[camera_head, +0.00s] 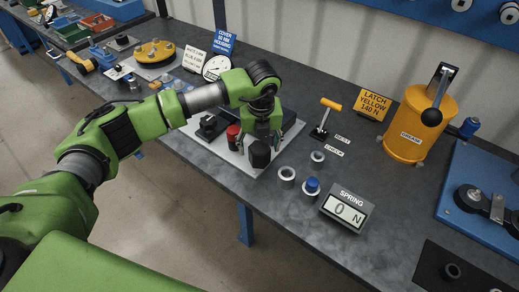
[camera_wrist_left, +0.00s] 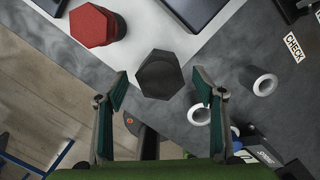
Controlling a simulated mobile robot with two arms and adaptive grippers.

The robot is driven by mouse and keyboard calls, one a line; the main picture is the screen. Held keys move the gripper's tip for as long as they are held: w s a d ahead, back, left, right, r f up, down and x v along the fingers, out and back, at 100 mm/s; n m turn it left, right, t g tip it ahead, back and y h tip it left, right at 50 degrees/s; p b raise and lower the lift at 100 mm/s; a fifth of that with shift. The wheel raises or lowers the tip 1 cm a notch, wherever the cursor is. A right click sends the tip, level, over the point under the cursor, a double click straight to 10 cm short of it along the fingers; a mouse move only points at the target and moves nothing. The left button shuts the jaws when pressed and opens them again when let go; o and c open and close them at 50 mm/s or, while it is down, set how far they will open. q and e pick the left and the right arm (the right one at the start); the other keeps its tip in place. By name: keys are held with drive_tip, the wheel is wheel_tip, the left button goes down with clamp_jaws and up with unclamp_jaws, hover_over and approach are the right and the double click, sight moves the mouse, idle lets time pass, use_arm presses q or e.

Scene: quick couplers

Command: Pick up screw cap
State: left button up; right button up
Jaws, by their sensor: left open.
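A black hexagonal screw cap (camera_head: 260,154) stands near the front edge of the pale plate in the head view. In the left wrist view, the black cap (camera_wrist_left: 158,76) lies ahead, between the lines of my fingers. My left gripper (camera_head: 262,137) is open and empty, with its fingers over and behind the cap. In the left wrist view the gripper (camera_wrist_left: 161,85) has its two fingertips wide apart, either side of the cap; I cannot tell whether they touch it. A red hexagonal cap (camera_head: 233,133) stands left of it, also in the wrist view (camera_wrist_left: 92,26). My right gripper is out of view.
Pale rings (camera_head: 287,173) and a ring with a blue cap (camera_head: 312,186) stand to the right. Beyond are a spring readout (camera_head: 346,208) showing 0 N, a yellow-handled latch (camera_head: 325,115) and an orange grease can (camera_head: 408,125). The bench's front edge is close.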

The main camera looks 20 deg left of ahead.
use_arm(q)
drive_tip(key=shift+w+f, duration=0.1)
drive_tip(key=shift+f, duration=0.75)
drive_tip(key=c, duration=1.3)
drive_tip(key=shift+r, duration=0.1)
drive_tip(key=shift+r, duration=0.1)
